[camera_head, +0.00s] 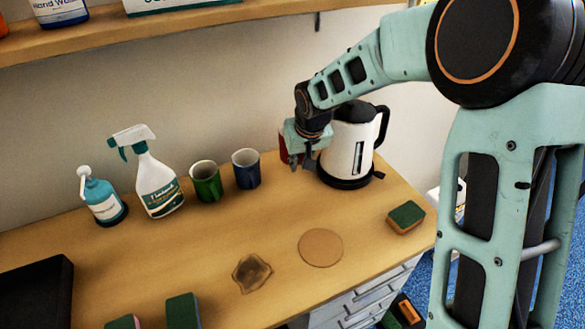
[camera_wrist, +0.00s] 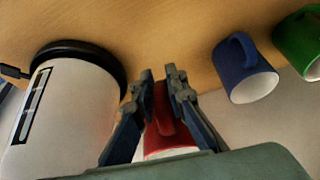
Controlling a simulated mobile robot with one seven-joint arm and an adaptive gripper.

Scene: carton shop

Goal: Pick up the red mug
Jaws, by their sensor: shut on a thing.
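The red mug (camera_head: 284,150) is at the back of the table, just left of the kettle, and mostly hidden behind my gripper (camera_head: 309,160) in the head view. In the wrist view the red mug (camera_wrist: 163,125) sits between the two fingers of my gripper (camera_wrist: 163,78), which are shut on its handle side. The mug's pale rim shows at the bottom of that view. I cannot tell whether its base touches the table.
A white kettle (camera_head: 348,145) stands close on the right of the mug. A blue mug (camera_head: 246,169), a green mug (camera_head: 206,182), a spray bottle (camera_head: 158,180) and a pump bottle (camera_head: 103,200) stand to the left. A cork disc (camera_head: 320,248) and a sponge (camera_head: 405,218) lie in front.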

